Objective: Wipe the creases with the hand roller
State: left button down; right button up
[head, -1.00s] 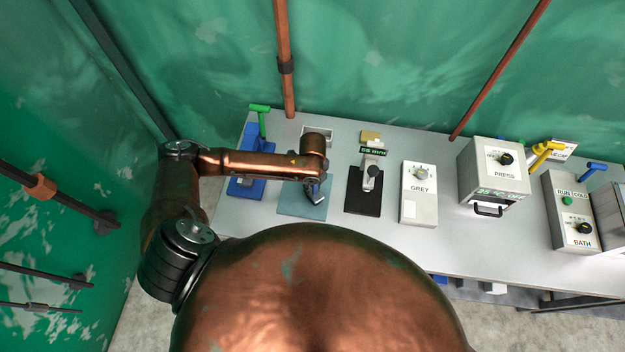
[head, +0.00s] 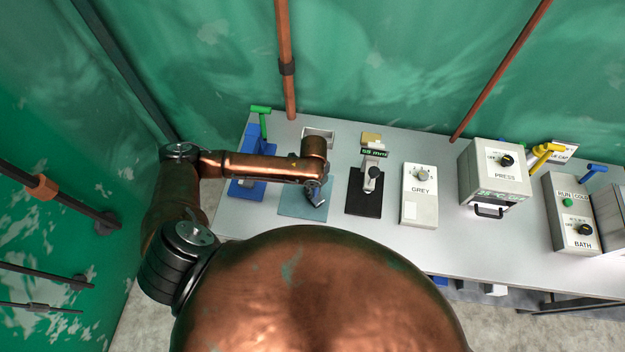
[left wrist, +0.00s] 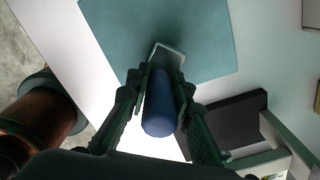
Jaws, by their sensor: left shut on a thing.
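My left gripper (head: 318,187) is over the teal sheet (head: 292,207) on the bench. In the left wrist view, the left gripper (left wrist: 160,110) is shut on the blue handle of the hand roller (left wrist: 160,108). The roller's pale metal frame (left wrist: 167,54) reaches over the teal sheet (left wrist: 205,30). The roller's working end is small and partly hidden in the head view, so I cannot tell whether it touches the sheet. The sheet lies flat, and I can make out no creases on it. My right gripper is not in view.
A blue stand with a green handle (head: 262,125) is left of the sheet. A black-based gauge (head: 363,200) is close on its right. Further right stand the GREY box (head: 420,205), the PRESS (head: 495,175) and the BATH unit (head: 572,215). The front bench strip is clear.

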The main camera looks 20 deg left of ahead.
pick_arm(q)
notch_tip(320, 180, up, 6)
jog(key=p, duration=0.4)
jog(key=shift+w+f+p, duration=0.15)
jog(key=shift+p, duration=0.15)
jog(key=shift+r+p, duration=0.85)
jog(key=shift+r, duration=0.25)
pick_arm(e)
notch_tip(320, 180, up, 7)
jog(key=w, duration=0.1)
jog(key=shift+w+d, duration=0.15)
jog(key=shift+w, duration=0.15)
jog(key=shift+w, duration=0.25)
